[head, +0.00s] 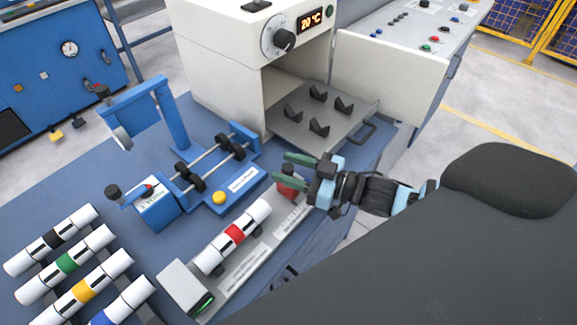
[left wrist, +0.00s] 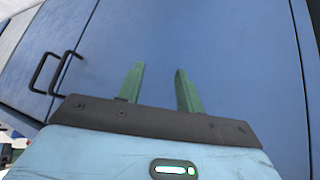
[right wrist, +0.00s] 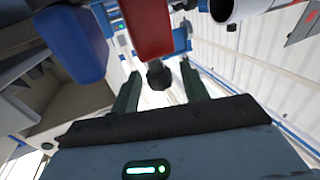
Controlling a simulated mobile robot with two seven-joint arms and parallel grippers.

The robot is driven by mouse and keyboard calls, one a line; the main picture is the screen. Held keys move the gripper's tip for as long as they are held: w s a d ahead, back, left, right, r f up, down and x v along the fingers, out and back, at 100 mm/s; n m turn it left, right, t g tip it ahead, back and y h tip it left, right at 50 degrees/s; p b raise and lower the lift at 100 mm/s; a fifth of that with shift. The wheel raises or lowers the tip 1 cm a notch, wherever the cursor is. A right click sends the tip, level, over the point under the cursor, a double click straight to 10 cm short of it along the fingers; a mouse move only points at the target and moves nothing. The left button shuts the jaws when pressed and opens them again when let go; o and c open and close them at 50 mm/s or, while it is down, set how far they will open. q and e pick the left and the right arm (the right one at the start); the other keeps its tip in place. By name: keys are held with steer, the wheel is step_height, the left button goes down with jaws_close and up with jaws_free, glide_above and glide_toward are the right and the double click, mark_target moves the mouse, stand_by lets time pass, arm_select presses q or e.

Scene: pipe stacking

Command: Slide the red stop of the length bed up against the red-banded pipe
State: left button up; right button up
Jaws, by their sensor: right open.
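The length bed (head: 243,268) is a grey rail with a light end block at its near left end. The red-banded pipe (head: 234,234), white with a red ring, lies along it. The red stop (head: 290,187) is at the bed's far right end, a short gap from the pipe. My right gripper (head: 291,168) is open at the stop. In the right wrist view the red stop (right wrist: 148,28) is ahead of the fingers, and a dark knob (right wrist: 158,75) shows between the fingertips. My left gripper (left wrist: 158,70) is open and empty, facing a blue cabinet front.
White pipes with black, green (head: 66,262), yellow and blue bands lie at the left. A blue roller fixture (head: 215,170) stands behind the bed. A white oven (head: 215,60) with its door open and a grey tray (head: 335,135) is at the back.

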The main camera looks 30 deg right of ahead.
arm_select(q)
steer(key=shift+r, duration=0.1)
arm_select(e)
steer(key=shift+w+a, duration=0.2)
steer(key=shift+w, duration=0.05)
